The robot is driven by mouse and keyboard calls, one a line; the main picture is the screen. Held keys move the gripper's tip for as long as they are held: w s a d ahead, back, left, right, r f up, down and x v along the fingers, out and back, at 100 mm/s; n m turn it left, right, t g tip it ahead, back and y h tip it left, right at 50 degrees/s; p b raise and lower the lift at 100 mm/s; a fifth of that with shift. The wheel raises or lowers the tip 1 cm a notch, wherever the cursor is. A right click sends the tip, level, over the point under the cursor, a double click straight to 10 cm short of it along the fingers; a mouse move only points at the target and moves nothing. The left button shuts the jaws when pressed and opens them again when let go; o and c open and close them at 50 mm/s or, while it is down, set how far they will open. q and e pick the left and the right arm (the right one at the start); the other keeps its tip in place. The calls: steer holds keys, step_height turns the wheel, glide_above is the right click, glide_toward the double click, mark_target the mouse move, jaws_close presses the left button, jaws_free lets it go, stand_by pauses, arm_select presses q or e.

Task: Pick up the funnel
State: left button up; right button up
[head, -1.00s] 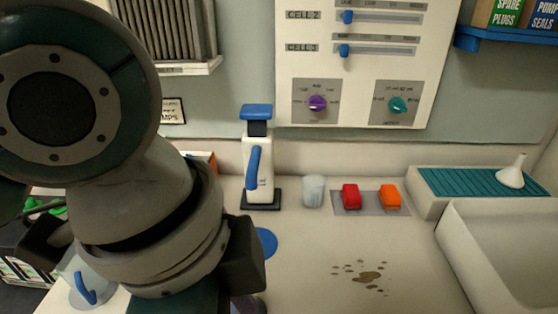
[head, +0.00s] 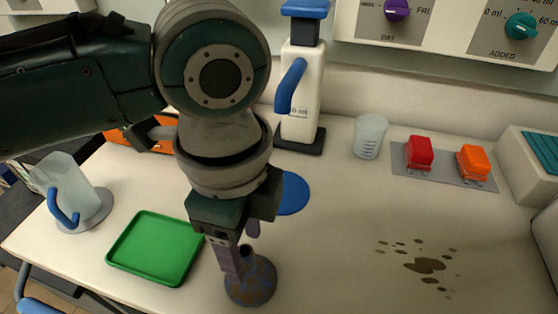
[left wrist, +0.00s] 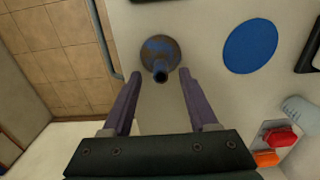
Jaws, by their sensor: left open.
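A blue funnel (head: 252,285) with brown stains stands on the bench, wide end down and spout up. It also shows in the left wrist view (left wrist: 158,48), its spout pointing toward the camera. My left gripper (head: 244,254) is open, with its purple fingers close to the funnel's spout. In the left wrist view the left gripper (left wrist: 160,75) has its two fingertips on either side below the funnel's cone, with a gap between them. Whether a finger touches the funnel I cannot tell. My right gripper is not in view.
A green tray (head: 158,247) and a clear jug (head: 68,185) are left of the funnel. A blue disc (head: 292,193), a white dispenser (head: 301,95), a measuring cup (head: 370,136), and red (head: 419,152) and orange (head: 473,161) blocks are behind. A brown spill (head: 424,265) lies right.

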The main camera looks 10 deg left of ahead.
mark_target(249, 267)
arm_select(q)
step_height(249, 267, down, 2)
steer(key=shift+f, duration=0.25)
jaws_close()
stand_by(0.3)
stand_by(1.0)
